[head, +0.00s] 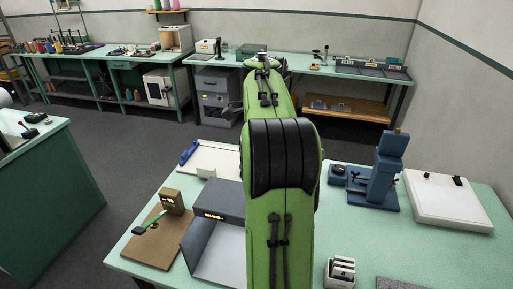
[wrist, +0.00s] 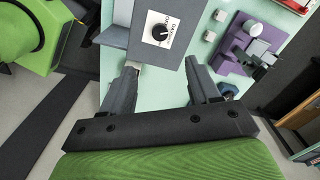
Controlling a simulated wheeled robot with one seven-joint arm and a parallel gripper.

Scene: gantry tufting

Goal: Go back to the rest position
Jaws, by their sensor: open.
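My gripper (wrist: 168,88) shows in the wrist view with its two dark grey fingers spread apart and nothing between them. Beyond the fingertips is a grey panel with a white dial and black knob (wrist: 160,32). I cannot tell whether the fingers are clear of the panel's edge. In the head view my green arm runs up the middle of the picture, and its far end hides the gripper.
Benches line the back wall. Open dark floor (head: 130,155) lies at left.

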